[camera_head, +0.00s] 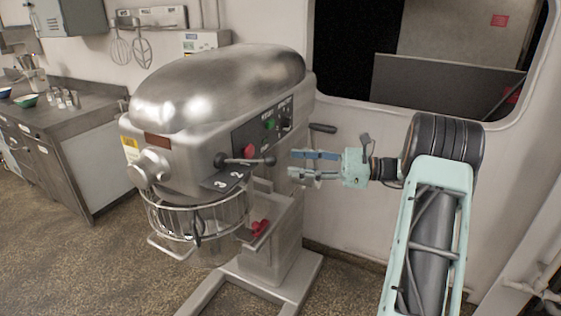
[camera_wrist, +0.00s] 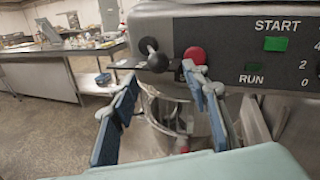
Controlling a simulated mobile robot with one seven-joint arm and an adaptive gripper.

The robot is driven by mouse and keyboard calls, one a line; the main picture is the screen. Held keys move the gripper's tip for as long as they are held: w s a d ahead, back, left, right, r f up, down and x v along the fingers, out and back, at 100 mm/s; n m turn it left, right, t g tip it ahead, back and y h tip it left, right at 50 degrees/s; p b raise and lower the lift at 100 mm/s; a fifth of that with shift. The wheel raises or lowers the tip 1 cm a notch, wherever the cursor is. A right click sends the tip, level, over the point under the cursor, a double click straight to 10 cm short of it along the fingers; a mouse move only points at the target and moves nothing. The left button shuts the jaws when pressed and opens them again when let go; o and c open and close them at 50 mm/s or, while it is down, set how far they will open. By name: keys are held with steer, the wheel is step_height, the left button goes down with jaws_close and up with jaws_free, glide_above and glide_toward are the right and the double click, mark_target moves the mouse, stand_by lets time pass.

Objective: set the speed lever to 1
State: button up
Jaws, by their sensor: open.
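The speed lever (camera_head: 245,161) is a dark bar with round black knobs on the mixer's side, above a dark plate (camera_head: 226,179) on which a 3 and a 2 show. I cannot read a 1 there or tell the lever's exact setting. The lever also shows nearly end-on in the wrist view (camera_wrist: 158,62). My gripper (camera_head: 290,163) is open and empty, to the right of the lever's near knob and apart from it. In the wrist view my blue-padded fingers (camera_wrist: 160,78) spread apart below and to either side of the lever knob.
A red button (camera_head: 248,150) sits right by the lever, and green START and RUN markings are on the control panel (camera_wrist: 270,55). A wire bowl guard (camera_head: 195,215) is below. Another black handle (camera_head: 322,128) stands out above my gripper. A steel counter (camera_head: 75,125) is at left.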

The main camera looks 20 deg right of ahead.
steer(key=v, duration=0.4)
stand_by(0.4)
